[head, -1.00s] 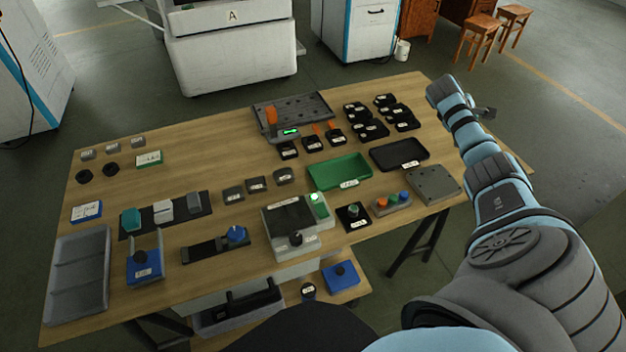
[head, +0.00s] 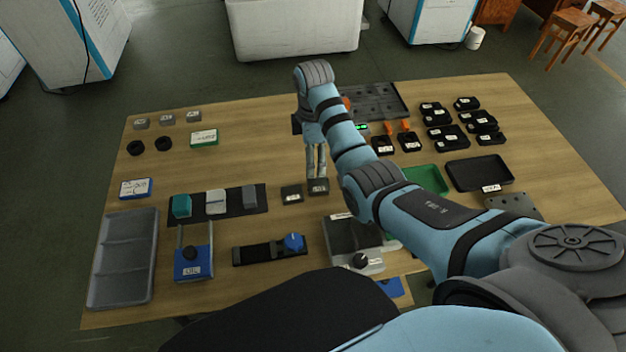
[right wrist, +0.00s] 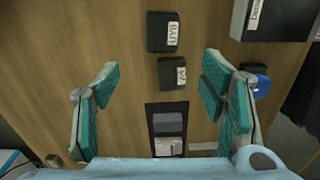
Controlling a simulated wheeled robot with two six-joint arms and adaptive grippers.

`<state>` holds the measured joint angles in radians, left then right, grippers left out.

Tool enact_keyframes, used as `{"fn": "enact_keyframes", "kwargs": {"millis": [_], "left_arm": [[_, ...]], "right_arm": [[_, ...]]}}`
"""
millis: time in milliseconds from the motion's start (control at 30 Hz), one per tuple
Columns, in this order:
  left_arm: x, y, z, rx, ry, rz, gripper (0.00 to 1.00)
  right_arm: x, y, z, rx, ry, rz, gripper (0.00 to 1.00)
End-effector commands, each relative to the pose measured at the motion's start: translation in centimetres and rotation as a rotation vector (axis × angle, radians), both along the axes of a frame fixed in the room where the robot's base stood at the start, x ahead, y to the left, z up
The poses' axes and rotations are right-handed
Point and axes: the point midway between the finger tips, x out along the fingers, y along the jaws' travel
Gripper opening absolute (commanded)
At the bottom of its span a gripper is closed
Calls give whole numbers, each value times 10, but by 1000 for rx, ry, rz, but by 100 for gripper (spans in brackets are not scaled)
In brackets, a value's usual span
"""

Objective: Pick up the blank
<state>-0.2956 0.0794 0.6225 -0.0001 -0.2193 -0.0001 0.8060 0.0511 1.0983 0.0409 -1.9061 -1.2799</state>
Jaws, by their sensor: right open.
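Two small dark grey labelled blocks stand mid-table in the head view, the left one (head: 292,194) and the right one (head: 318,186). The labels do not show which is the blank. In the right wrist view the left block (right wrist: 172,75) lies between the spread fingers as seen, and the right block (right wrist: 163,32) is farther up. My right gripper (head: 316,172) is open and empty, pointing down above these blocks; its teal finger pads show in the wrist view (right wrist: 160,80). My arm hides the table to their right. My left gripper is out of view.
A black mat (head: 233,212) holds a teal, a white and a grey block, left of the blocks. A slide with a blue knob (head: 270,249) and a grey device (head: 352,238) stand nearer me. A green tray (head: 427,177) is partly behind my arm.

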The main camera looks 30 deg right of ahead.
Motion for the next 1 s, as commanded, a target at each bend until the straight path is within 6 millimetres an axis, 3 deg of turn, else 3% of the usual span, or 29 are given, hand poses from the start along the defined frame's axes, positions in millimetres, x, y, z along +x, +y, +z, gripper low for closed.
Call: {"fn": "enact_keyframes", "kwargs": {"millis": [100, 300, 500, 767, 1000], "left_arm": [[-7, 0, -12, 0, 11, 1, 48], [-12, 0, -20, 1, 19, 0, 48], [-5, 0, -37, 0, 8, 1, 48], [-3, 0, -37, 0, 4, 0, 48], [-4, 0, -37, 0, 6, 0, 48]], "right_arm": [[-3, -6, -37, -2, 3, -11, 65], [-3, -7, -67, -2, 0, -14, 65], [0, -4, -106, -3, 1, -12, 65], [0, -4, -113, -4, -1, -11, 65], [0, -3, -112, -4, -1, -10, 30]]}}
